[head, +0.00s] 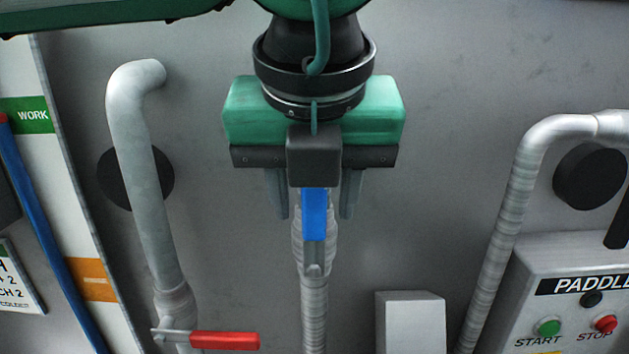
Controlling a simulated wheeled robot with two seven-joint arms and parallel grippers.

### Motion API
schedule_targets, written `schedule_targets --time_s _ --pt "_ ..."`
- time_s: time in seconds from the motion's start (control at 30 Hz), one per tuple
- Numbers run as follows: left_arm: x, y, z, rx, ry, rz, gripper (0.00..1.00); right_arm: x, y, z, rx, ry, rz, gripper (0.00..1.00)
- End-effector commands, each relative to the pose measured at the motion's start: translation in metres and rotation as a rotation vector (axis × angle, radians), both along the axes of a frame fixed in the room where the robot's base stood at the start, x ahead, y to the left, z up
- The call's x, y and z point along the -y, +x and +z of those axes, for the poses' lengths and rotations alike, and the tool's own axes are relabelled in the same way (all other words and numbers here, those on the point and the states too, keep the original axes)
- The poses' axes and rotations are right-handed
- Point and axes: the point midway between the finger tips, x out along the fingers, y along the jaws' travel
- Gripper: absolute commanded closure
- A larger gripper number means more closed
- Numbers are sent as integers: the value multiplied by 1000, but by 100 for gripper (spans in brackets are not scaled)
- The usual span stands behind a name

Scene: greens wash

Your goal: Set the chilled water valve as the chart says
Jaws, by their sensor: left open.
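A blue valve handle (314,214) lies in line with a vertical grey pipe (314,310) in the middle of the head view. My left gripper (314,200) is open, with one finger on each side of the blue handle, apart from it as seen here. The gripper body hides the upper part of that valve and pipe. A second valve with a red handle (225,341) sits on the left pipe (148,190), its handle pointing right, across the pipe. A chart (16,280) is partly in view at the left edge; its text is cut off. My right gripper is not in view.
A control box labelled PADDLE (570,265) with a green START button (548,327) and a red STOP button (605,323) stands at the right. Another bent pipe (510,210) runs beside it. A grey box (410,320) stands right of the middle pipe.

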Motion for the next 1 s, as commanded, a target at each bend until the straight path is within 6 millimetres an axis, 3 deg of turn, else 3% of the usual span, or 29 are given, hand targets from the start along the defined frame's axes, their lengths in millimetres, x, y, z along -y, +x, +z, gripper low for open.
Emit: schedule_targets --time_s 0.23,0.43,0.77,1.0 --pt "0 0 -1 0 0 0 60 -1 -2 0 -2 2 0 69" --pt "0 0 -1 -1 0 0 99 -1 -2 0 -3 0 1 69" --pt "2 0 -1 -1 17 -1 100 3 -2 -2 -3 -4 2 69" --pt "11 0 -4 -2 122 -2 100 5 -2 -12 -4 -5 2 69"
